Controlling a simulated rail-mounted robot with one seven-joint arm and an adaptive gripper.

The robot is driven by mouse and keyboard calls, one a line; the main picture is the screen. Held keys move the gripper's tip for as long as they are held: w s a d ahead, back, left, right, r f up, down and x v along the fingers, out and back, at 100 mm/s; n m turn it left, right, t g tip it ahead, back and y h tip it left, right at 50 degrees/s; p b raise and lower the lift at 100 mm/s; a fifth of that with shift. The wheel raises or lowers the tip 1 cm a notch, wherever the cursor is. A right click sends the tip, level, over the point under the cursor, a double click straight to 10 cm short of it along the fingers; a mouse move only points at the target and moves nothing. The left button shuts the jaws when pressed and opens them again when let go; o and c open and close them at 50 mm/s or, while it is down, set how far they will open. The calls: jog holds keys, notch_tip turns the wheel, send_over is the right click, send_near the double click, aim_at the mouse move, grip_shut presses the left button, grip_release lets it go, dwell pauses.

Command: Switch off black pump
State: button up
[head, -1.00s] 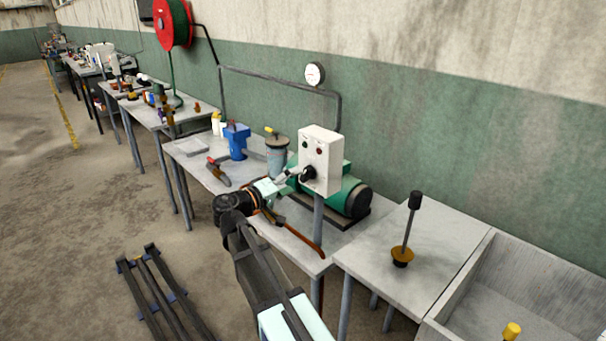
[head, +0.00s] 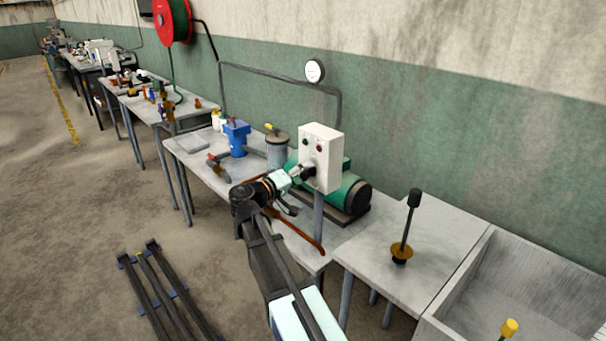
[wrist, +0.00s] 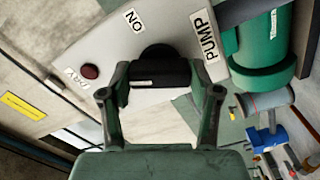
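A white control box (head: 321,150) on a grey post has a black rotary knob (head: 308,172) low on its front. My gripper (head: 299,173) is at the knob. In the wrist view, the knob (wrist: 160,72) lies between the fingertips of my gripper (wrist: 161,78). The fingers stand apart on both sides of it, close to its ends; whether they touch it is unclear. The box face (wrist: 110,50) carries the labels ON, PUMP and DRY and a dark red button (wrist: 90,71). A green machine with a black end (head: 354,194) sits behind the box.
The bench (head: 340,236) also holds a blue tool (head: 236,138), a grey canister (head: 277,152) and an orange-brown bar (head: 298,234). A plunger-like tool (head: 402,252) stands on the table at right, beside a grey open bin (head: 452,290). Black rails (head: 165,290) lie on the floor.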

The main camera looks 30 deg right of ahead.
jog(key=n+p, duration=0.1)
jog(key=n, duration=0.4)
jog(key=shift+n, duration=0.3)
jog(key=o, duration=1.1)
jog(key=shift+o, duration=0.2)
jog(key=v, duration=1.2)
